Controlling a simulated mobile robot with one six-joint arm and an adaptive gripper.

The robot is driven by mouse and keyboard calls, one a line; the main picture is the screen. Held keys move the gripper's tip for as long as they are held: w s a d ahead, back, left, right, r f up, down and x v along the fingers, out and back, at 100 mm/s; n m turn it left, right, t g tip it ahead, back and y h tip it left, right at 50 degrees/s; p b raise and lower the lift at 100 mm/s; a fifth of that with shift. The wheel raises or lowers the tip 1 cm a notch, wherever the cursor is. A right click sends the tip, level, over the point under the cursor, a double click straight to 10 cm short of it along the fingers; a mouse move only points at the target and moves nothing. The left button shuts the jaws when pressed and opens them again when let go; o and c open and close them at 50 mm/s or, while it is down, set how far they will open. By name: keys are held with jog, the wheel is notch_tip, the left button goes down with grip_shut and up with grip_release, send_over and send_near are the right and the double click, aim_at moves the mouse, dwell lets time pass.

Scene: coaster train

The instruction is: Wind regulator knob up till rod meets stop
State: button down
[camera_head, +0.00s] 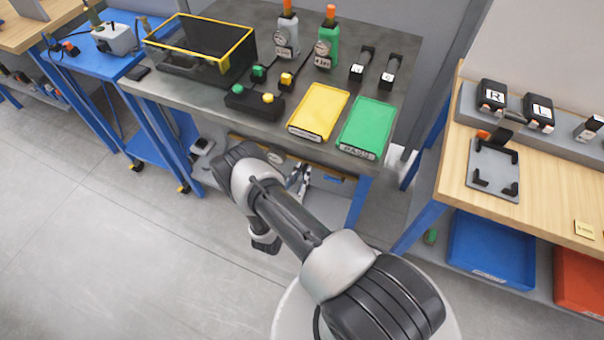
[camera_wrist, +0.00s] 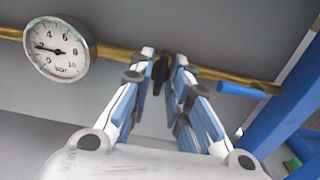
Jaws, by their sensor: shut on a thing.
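My gripper (camera_wrist: 163,66) is shut on a small black knob (camera_wrist: 160,72), which shows as a dark shape between the fingertips in the wrist view. The fingers hide most of it. A round white pressure gauge (camera_wrist: 58,50) marked in bar sits left of the gripper on a brass pipe (camera_wrist: 112,52). Its black needle points left, below the 4. In the head view my gripper (camera_head: 299,176) is under the front edge of the grey workbench (camera_head: 190,95), with the gauge (camera_head: 275,157) just left of it. I cannot make out a rod or a stop.
A blue lever (camera_wrist: 241,90) lies along the pipe right of the gripper. A blue bench leg (camera_wrist: 290,95) stands farther right. On the bench top are a yellow tray (camera_head: 319,110), a green tray (camera_head: 367,127) and a black button box (camera_head: 253,103). The floor at left is clear.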

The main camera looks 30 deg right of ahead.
jog(key=c, duration=1.5)
grip_release()
jog(key=v, duration=1.2)
